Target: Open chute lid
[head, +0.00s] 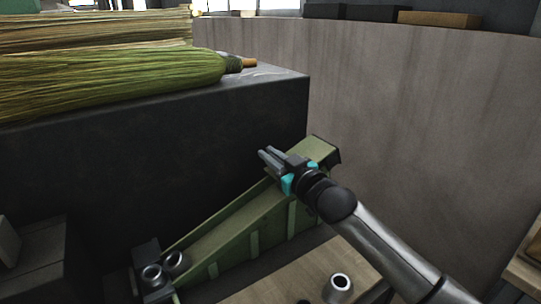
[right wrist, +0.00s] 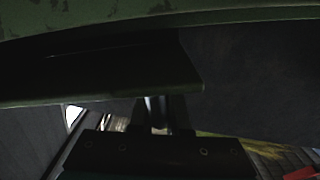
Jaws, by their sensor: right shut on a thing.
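The green chute (head: 225,235) slopes up to the right beside the dark bench in the head view. My right gripper (head: 267,156) is over its upper part, with the fingers pointing up and left. In the right wrist view, a dark panel with a green lower edge (right wrist: 80,99), which looks like the chute lid, reaches the fingertips (right wrist: 160,103). The gripper is shut on this edge; the exact grip is too dark to see. How far the lid is raised cannot be told. My left gripper is out of view.
Straw brooms (head: 110,82) lie on the dark bench (head: 190,135) at the left. A metal cup (head: 338,285) stands on the wooden surface (head: 285,283) below. A curved wooden wall (head: 420,120) fills the right.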

